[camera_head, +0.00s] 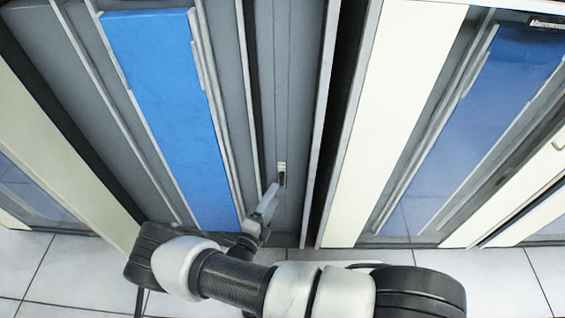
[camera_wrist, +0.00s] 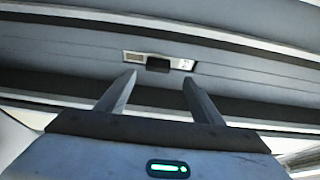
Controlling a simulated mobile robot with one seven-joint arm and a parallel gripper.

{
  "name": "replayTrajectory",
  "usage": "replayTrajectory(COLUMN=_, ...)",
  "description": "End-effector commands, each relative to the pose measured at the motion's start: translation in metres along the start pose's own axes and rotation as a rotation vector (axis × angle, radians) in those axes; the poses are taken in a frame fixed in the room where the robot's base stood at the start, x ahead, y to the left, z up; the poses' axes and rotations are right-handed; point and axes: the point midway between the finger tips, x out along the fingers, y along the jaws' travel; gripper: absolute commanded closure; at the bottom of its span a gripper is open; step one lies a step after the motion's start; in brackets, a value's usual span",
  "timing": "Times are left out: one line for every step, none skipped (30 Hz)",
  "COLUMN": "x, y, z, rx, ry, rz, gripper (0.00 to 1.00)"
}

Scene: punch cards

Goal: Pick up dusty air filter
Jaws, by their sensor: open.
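No dusty air filter can be made out in either view. My gripper (camera_head: 270,192) points at a grey panel of the tall cabinet, just below a small metal latch plate (camera_head: 282,172). In the wrist view my gripper (camera_wrist: 160,80) has its two fingers spread wide with nothing between them. The latch plate (camera_wrist: 159,62) shows there just beyond the fingertips, roughly centred, with a dark recess in its middle. The fingers look apart from it, though the exact gap is hard to tell.
The grey cabinet has a blue panel (camera_head: 165,90) left of the latch. A second cabinet with a cream panel (camera_head: 397,110) and a dark blue panel (camera_head: 490,110) stands to the right, past a narrow dark gap. Pale tiled floor (camera_head: 60,275) lies in front.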

Motion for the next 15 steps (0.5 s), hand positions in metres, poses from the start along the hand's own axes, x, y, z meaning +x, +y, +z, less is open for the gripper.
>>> replayTrajectory(x=0.003, y=0.0, z=0.0, rx=0.0, ry=0.001, rz=0.0, gripper=0.39)
replayTrajectory(x=0.004, y=0.0, z=0.0, rx=0.0, ry=0.001, rz=0.0, gripper=0.39)
replayTrajectory(x=0.006, y=0.0, z=0.0, rx=0.0, ry=0.001, rz=0.0, gripper=0.39)
replayTrajectory(x=0.007, y=0.001, z=0.0, rx=0.0, ry=0.001, rz=0.0, gripper=0.39)
replayTrajectory(x=0.008, y=0.001, z=-0.001, rx=0.0, ry=0.001, rz=0.0, gripper=0.39)
replayTrajectory(x=0.011, y=0.002, z=-0.001, rx=0.0, ry=0.001, rz=0.0, gripper=0.39)
replayTrajectory(x=0.014, y=0.003, z=-0.001, rx=0.0, ry=0.001, rz=0.0, gripper=0.39)
replayTrajectory(x=0.018, y=0.003, z=-0.001, rx=0.0, ry=0.001, rz=-0.001, gripper=0.39)
replayTrajectory(x=0.024, y=0.004, z=-0.002, rx=0.001, ry=0.002, rz=-0.001, gripper=0.39)
replayTrajectory(x=0.028, y=0.005, z=-0.002, rx=0.001, ry=0.003, rz=-0.001, gripper=0.39)
replayTrajectory(x=0.033, y=0.006, z=-0.002, rx=0.001, ry=0.003, rz=-0.001, gripper=0.39)
replayTrajectory(x=0.039, y=0.007, z=-0.002, rx=0.001, ry=0.002, rz=-0.001, gripper=0.39)
replayTrajectory(x=0.044, y=0.006, z=-0.002, rx=0.002, ry=0.003, rz=-0.001, gripper=0.39)
replayTrajectory(x=0.049, y=0.006, z=-0.002, rx=0.003, ry=0.003, rz=-0.001, gripper=0.39)
replayTrajectory(x=0.053, y=0.006, z=-0.002, rx=0.003, ry=0.003, rz=0.0, gripper=0.39)
